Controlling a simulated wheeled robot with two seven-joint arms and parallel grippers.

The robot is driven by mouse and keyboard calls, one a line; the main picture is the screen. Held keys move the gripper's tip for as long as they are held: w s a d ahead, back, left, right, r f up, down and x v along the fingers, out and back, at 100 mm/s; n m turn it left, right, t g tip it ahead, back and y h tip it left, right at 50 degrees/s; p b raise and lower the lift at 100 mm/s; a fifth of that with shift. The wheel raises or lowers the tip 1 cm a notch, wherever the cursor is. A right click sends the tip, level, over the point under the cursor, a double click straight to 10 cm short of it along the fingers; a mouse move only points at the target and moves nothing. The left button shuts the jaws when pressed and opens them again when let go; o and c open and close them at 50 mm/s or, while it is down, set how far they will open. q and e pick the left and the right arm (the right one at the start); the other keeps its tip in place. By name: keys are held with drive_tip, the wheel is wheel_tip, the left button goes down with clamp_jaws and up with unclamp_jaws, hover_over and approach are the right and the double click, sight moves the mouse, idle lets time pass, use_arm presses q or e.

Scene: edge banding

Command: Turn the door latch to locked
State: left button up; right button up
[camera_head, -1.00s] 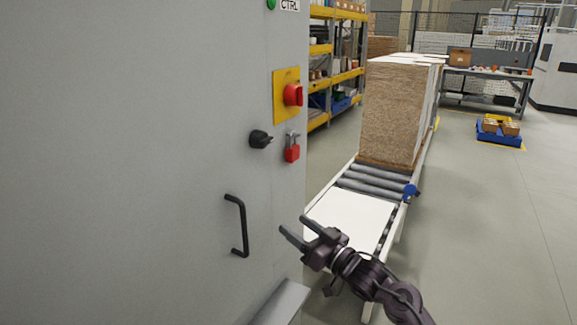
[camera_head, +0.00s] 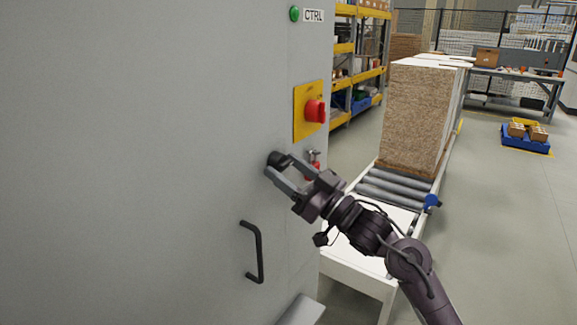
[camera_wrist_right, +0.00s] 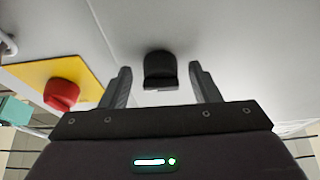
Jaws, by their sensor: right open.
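The door latch (camera_head: 276,160) is a small black knob on the grey cabinet door (camera_head: 150,160). In the right wrist view the latch (camera_wrist_right: 160,70) sits between the two fingers, with a gap on either side. My right gripper (camera_head: 278,167) is open, its fingertips at the latch, and partly hides it in the head view. In the right wrist view the same gripper (camera_wrist_right: 160,82) shows both fingers spread and empty. The latch's exact angle is hard to tell. My left gripper is not in view.
A red rotary switch (camera_head: 315,111) on a yellow plate is above right of the latch. A red padlock (camera_head: 313,170) hangs close behind my right gripper, partly hidden. A black door handle (camera_head: 256,252) is below. A roller conveyor (camera_head: 395,187) with stacked boards stands to the right.

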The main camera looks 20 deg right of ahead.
drive_tip(key=c, duration=1)
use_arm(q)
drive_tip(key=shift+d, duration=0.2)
